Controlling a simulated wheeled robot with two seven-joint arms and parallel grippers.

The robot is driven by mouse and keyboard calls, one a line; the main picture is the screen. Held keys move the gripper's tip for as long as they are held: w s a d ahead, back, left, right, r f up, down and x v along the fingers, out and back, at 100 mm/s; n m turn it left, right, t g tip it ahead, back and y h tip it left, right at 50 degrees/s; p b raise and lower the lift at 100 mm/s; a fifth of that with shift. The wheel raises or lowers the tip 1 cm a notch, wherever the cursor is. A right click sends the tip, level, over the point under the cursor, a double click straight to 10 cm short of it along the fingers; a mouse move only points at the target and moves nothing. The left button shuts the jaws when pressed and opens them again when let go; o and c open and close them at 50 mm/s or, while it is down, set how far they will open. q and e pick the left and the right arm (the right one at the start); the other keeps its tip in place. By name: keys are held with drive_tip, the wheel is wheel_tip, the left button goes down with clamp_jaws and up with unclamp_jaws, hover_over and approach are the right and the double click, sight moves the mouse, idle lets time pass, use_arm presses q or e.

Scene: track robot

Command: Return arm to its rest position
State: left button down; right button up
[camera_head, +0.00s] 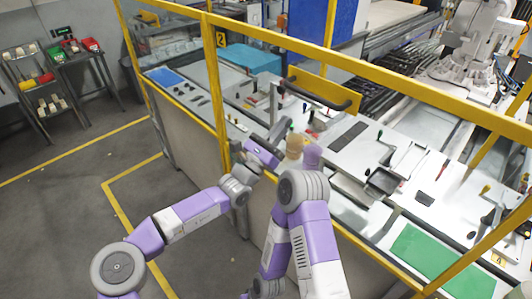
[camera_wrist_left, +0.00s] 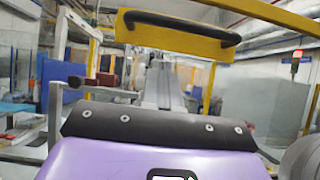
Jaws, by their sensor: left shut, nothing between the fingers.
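My left arm, purple, white and grey, comes in from the left in the head view. In the left wrist view only the purple wrist housing and a black screwed pad show, not the fingertips. A yellow panel (camera_head: 325,87) with a black handle (camera_head: 318,99) stands beyond the gripper, apart from it. My right arm rises from the bottom middle; its gripper is not visible.
A yellow rail (camera_head: 370,77) and post (camera_head: 215,90) fence the bench close to my arms. A tan round object (camera_head: 294,146) is near the left wrist. A green mat (camera_head: 435,258) lies at right. Shelves (camera_head: 40,85) stand far left. Floor at left is clear.

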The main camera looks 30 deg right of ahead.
use_arm(q)
drive_tip(key=b+v, duration=0.1)
drive_tip(key=v, duration=0.6)
drive_tip(key=s+a+f+m+g+y+b, duration=0.25)
drive_tip(key=f+m, duration=0.25)
drive_tip(key=f, duration=0.8)
drive_tip(key=s+a+f+m+g+y+b, duration=0.25)
drive_tip(key=s+f+m+y, duration=0.2)
drive_tip(key=f, duration=0.75)
drive_tip(key=s+a+f+m+g+y+b, duration=0.2)
drive_tip(key=s+a+f+m+g+y, duration=0.3)
drive_tip(key=f, duration=0.8)
drive_tip(key=s+a+f+m+t+y+b, duration=0.2)
drive_tip(key=s+a+f+y, duration=0.1)
drive_tip(key=a+f, duration=0.8)
drive_tip(key=s+a+f+m+t+y+b, duration=0.1)
drive_tip(key=s+a+f+y, duration=0.3)
drive_tip(key=a+f, duration=0.7)
drive_tip(key=s+a+t+b, duration=0.1)
drive_tip(key=a, duration=0.4)
drive_tip(key=shift+a+m+t+y, duration=0.3)
drive_tip(key=shift+a+m, duration=0.05)
drive_tip(key=shift+a, duration=0.05)
